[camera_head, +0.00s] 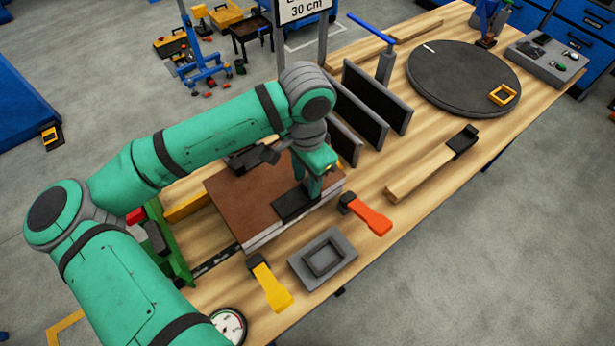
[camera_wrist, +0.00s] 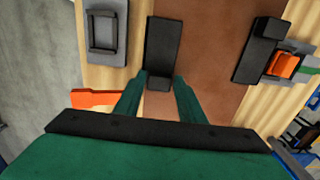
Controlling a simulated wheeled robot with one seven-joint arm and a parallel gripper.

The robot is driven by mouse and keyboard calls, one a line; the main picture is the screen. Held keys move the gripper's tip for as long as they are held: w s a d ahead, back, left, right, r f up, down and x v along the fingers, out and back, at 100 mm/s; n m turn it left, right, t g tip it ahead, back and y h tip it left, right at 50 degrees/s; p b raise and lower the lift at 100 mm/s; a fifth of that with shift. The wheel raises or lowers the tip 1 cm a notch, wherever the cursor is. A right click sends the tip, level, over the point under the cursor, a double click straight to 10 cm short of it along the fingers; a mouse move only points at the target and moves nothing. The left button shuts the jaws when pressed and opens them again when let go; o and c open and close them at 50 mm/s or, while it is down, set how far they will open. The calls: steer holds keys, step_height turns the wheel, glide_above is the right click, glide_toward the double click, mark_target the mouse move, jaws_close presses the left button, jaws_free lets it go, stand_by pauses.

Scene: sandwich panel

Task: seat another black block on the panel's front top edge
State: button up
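The brown-topped panel (camera_head: 236,195) lies on the wooden table; its top also shows in the wrist view (camera_wrist: 207,50). A black block (camera_head: 290,207) lies along the panel's front top edge, flat against it as far as I can see. In the wrist view the same block (camera_wrist: 163,45) runs up from between my fingertips. My gripper (camera_head: 311,188) points down at the block's right end. Its two green fingers (camera_wrist: 158,82) stand either side of that end, very close; whether they press on it is unclear. Another black block (camera_head: 250,158) sits on the panel's back edge, partly hidden by my arm.
A grey tray (camera_head: 311,277) and orange (camera_head: 370,219) and yellow (camera_head: 273,288) tools with black ends lie in front of the panel. Upright dark plates (camera_head: 372,107) stand behind right. A wooden bar (camera_head: 420,172) and a dark round turntable (camera_head: 462,85) lie further right.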

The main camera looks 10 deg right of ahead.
steer(key=shift+o, duration=1.3)
step_height(320, 180, up, 11)
steer(key=shift+f, duration=0.15)
